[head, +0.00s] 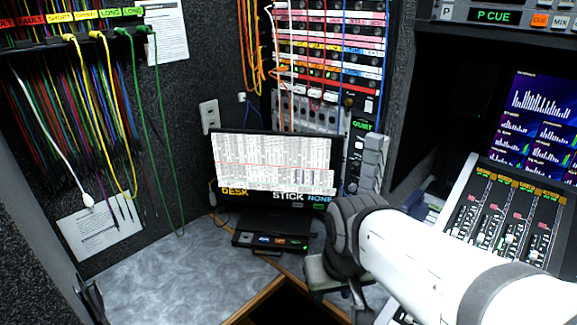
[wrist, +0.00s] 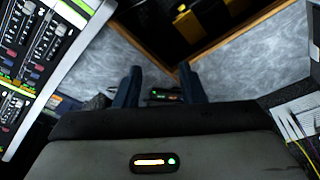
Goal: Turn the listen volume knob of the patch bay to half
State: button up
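The patch bay (head: 328,48) stands at the back of the head view, with rows of pink, white, orange and blue label strips and several plugged cables. A grey panel with small round knobs (head: 308,115) sits below the rows. I cannot tell which knob is the listen volume knob, nor its setting. My gripper (wrist: 159,84) shows in the wrist view with its two dark fingers apart and nothing held between them. In the head view, my gripper is low over the desk, in front of and below the patch bay, well apart from it.
A monitor (head: 272,165) stands in front of the patch bay's lower part. A small dark box (head: 265,242) lies before it on the grey desk (head: 160,280). A fader console (head: 505,215) is at the right. Yellow and green cables (head: 130,95) hang at the left.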

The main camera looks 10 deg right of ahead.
jog(key=shift+w+a, duration=0.2)
jog(key=shift+a, duration=0.15)
jog(key=shift+o, duration=0.2)
jog(key=shift+d, duration=0.35)
jog(key=shift+o, duration=0.8)
jog(key=shift+f, duration=0.1)
jog(key=w+d+f+n+h+b, duration=0.1)
jog(key=w+d+f+b, duration=0.1)
jog(key=b, duration=0.1)
jog(key=w+d+f+n+h+b, duration=0.1)
jog(key=w+d+f+n+b, duration=0.1)
jog(key=w+b, duration=0.1)
jog(key=w+d+f+n+h+b, duration=0.2)
jog(key=w+b, duration=0.1)
jog(key=shift+w+b, duration=0.15)
jog(key=shift+b, duration=0.15)
jog(key=n+t+h+b, duration=0.8)
jog(key=n+h+b, duration=0.2)
jog(key=n+b, duration=1.05)
send_near(351, 188)
jog(key=w+d+m+b, duration=0.1)
jog(key=b, duration=0.1)
jog(key=x, duration=0.7)
jog(key=shift+d+f+b, duration=0.15)
jog(key=shift+f+b, duration=0.05)
jog(key=shift+b, duration=0.15)
